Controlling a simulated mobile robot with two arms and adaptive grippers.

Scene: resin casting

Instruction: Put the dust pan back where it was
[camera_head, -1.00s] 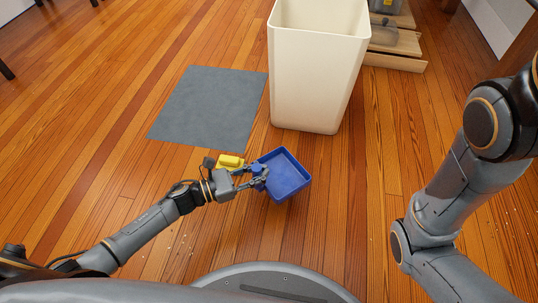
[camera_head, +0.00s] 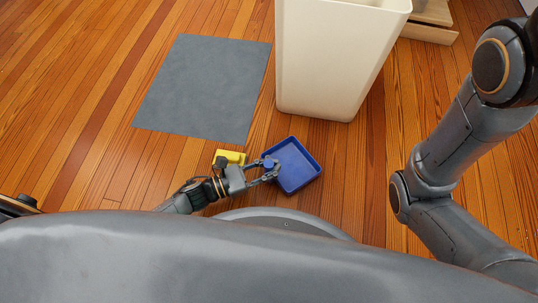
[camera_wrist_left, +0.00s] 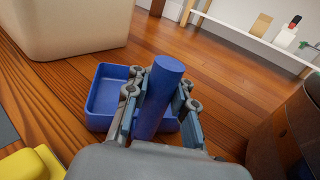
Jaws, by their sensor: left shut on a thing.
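The blue dust pan (camera_head: 294,166) is a shallow square tray near my base in the head view. My left gripper (camera_head: 270,170) is shut on its handle, at the pan's left side. In the left wrist view the round blue handle (camera_wrist_left: 160,95) stands between the two fingers of the left gripper (camera_wrist_left: 152,108), with the tray (camera_wrist_left: 105,92) behind it. I cannot tell whether the pan touches the floor. My right arm shows at the right of the head view, but its gripper is out of view.
A grey mat (camera_head: 205,85) lies on the wooden floor. A tall cream bin (camera_head: 335,60) stands just beyond the pan. A yellow object (camera_head: 229,157) is beside the left gripper. A low wooden shelf (camera_head: 430,30) is at the upper right. Floor right of the pan is clear.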

